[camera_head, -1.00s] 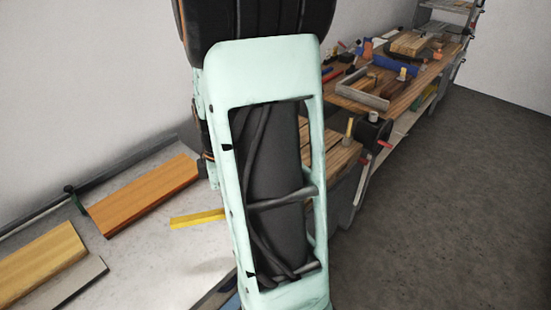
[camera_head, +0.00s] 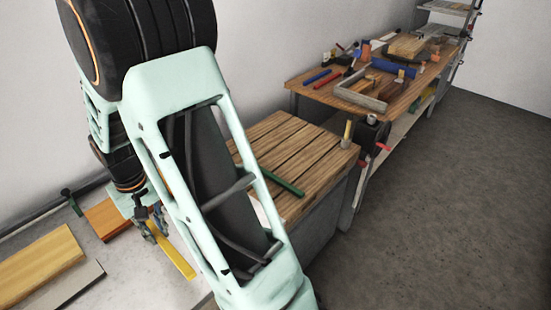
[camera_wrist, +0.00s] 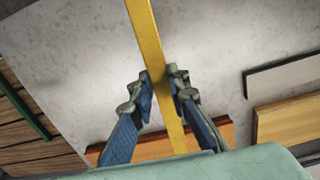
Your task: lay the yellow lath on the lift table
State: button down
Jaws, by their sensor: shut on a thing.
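The yellow lath (camera_head: 180,258) is a thin bar over the pale grey worktop; it also shows in the wrist view (camera_wrist: 151,45), running between the fingers. My gripper (camera_head: 152,226) is shut on it, with a finger on each side in the wrist view (camera_wrist: 161,82). I cannot tell how high the lath is above the worktop. A low slatted wooden table (camera_head: 275,145), which looks like the lift table, stands to the right of my gripper. A green strip (camera_head: 283,181) lies on it. My arm hides part of this table and of the worktop.
An orange board (camera_head: 106,217) and a pale yellow board (camera_head: 42,262) with a grey strip (camera_head: 78,286) lie on the worktop (camera_head: 140,275). A workbench (camera_head: 310,88) cluttered with tools stands beyond the slatted table.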

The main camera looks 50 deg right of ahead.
aim_at(305, 154)
jog(key=l, duration=1.45)
jog(key=i+l, duration=0.1)
jog(key=l, duration=1.35)
